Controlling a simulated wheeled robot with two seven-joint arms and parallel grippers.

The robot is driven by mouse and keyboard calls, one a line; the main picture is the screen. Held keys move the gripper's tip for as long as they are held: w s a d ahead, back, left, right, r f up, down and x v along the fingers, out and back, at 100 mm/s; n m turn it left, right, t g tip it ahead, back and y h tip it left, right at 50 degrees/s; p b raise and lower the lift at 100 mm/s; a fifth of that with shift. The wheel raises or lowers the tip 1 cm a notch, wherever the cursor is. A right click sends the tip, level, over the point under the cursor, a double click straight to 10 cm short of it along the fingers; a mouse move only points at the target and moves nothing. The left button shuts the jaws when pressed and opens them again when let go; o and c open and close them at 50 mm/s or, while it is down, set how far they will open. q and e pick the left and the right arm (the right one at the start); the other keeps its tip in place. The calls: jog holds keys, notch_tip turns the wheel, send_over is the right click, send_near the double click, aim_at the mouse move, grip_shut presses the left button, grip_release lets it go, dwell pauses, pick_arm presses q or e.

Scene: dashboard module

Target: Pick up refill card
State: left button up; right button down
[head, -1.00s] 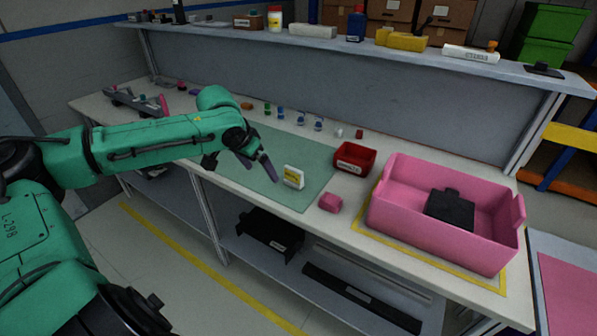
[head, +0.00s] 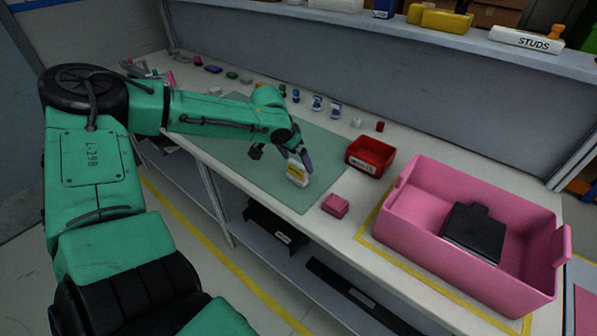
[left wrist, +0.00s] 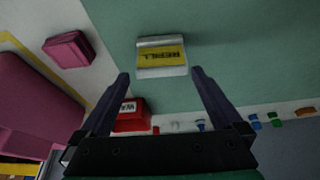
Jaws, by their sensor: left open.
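The refill card (head: 298,173) is a small white block with a yellow label, standing on the green mat (head: 318,196) near its front right corner. In the left wrist view the card (left wrist: 161,57) shows its yellow REFILL label, just beyond the fingertips and between their lines. My left gripper (head: 282,158) is over the mat at the card, and one dark finger overlaps the card's edge in the head view. In the left wrist view the left gripper (left wrist: 160,74) is open with nothing between its fingers. My right gripper is in neither view.
A pink block (head: 335,205) and a red bin (head: 370,156) stand right of the card. A large pink tote (head: 415,229) holding a black part (head: 473,232) is farther right. Several small coloured items line the back of the bench. The mat left of the card is clear.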

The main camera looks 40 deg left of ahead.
aim_at(301, 170)
pick_arm(q)
jog(key=x, duration=0.6)
jog(key=shift+w+a+f, duration=0.15)
jog(key=shift+f, duration=0.05)
jog(key=shift+r, duration=0.1)
jog(key=c, duration=1.1)
